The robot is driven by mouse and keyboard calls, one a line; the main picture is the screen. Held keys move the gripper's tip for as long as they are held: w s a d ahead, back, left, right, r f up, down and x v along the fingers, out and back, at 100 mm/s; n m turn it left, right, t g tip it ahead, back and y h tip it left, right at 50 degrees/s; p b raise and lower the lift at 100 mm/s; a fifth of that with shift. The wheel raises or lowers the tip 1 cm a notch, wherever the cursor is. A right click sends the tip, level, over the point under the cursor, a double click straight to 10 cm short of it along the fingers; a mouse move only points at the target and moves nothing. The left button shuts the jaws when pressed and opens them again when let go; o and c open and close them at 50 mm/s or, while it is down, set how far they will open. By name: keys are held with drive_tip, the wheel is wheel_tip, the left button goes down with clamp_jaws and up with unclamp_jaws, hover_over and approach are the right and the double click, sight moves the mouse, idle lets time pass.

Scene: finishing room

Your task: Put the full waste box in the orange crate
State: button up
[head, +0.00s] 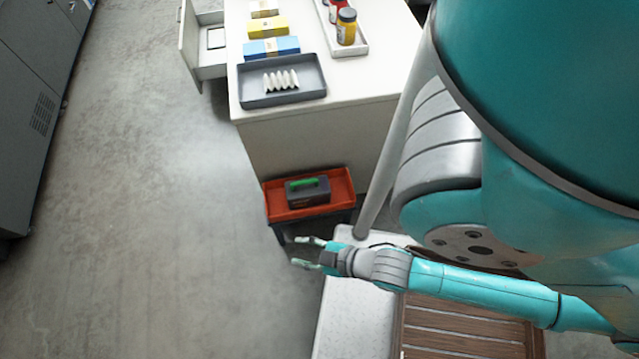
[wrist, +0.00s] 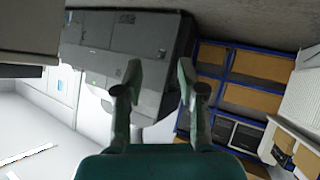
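The orange crate (head: 344,190) stands low against the near end of the white counter, on a dark support. A dark grey box with a green handle (head: 308,193) sits upright inside the crate, apparently the waste box. Its contents cannot be seen. My gripper (head: 308,254) is just below the crate in the head view, apart from both crate and box. Its fingers are spread and nothing is between them. In the wrist view the two fingertips (wrist: 160,82) are also apart and empty, and neither box nor crate shows.
The white counter (head: 315,133) holds a grey tray (head: 312,88) with a white pleated piece, several small packs and bottles on a tray. A drawer (head: 205,65) stands open at its left. Slatted wood (head: 465,325) lies under my arm. The floor at left is clear.

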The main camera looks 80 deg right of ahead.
drive_tip(key=s+a+r+m+t+y, duration=0.1)
drive_tip(key=s+r+t, duration=0.1)
drive_tip(key=r, duration=0.5)
drive_tip(key=s+a+r+t, duration=0.1)
drive_tip(key=s+r, duration=0.1)
drive_tip(key=r, duration=0.4)
drive_tip(key=shift+a+r+m+t+y, duration=0.3)
drive_tip(key=shift+r+m+t+y, duration=0.05)
drive_tip(key=shift+m+t+y, duration=0.05)
